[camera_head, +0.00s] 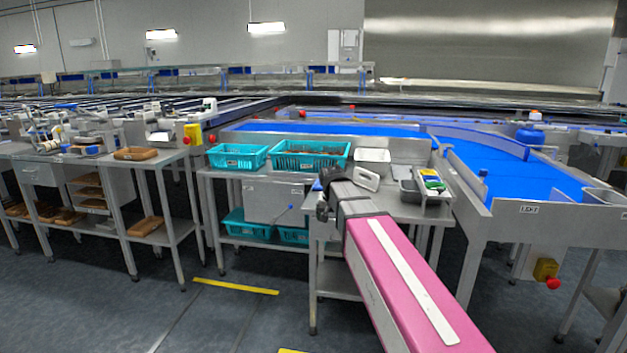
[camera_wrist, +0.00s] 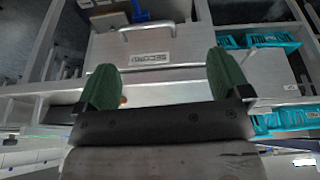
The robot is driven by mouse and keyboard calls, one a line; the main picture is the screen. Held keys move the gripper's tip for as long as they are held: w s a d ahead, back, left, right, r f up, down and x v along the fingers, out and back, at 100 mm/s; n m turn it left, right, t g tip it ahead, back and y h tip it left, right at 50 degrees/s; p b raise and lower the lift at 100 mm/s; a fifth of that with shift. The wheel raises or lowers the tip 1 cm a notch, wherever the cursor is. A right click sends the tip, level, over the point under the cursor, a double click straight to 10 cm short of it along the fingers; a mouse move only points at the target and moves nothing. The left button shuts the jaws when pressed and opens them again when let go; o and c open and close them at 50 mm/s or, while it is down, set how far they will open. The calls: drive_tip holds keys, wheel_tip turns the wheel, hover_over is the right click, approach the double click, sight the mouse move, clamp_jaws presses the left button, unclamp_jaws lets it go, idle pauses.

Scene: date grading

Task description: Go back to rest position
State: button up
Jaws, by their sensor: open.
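My gripper (camera_wrist: 166,84) is open, with its two green fingers wide apart and nothing between them in the wrist view. In the head view my gripper (camera_head: 323,196) is at the end of my pink arm, in front of the steel workbench (camera_head: 285,176). The wrist view faces the bench's grey drawer front with a bar handle and a label (camera_wrist: 150,59). A small brown bit shows beside the left finger; I cannot tell what it is.
Teal crates (camera_head: 238,148) (camera_head: 310,146) stand on the bench, with more on its lower shelf. A white container (camera_head: 372,155) and a tray of colored items (camera_head: 432,181) are at the right. A blue conveyor (camera_head: 520,170) runs behind. Floor at lower left is clear.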

drive_tip(key=s+d+f+g, duration=0.1)
drive_tip(key=s+d+f, duration=0.5)
drive_tip(key=s+f, duration=0.4)
drive_tip(key=s+d+f+n+g, duration=0.1)
drive_tip(key=s+d+f, duration=0.4)
drive_tip(key=s+f, duration=0.5)
wheel_tip(320, 180, down, 3)
drive_tip(key=shift+d+f+n+g+y, duration=0.1)
drive_tip(key=shift+d+n+g+y, duration=0.2)
drive_tip(key=shift+d+g+y, duration=0.15)
drive_tip(key=shift+a, duration=0.1)
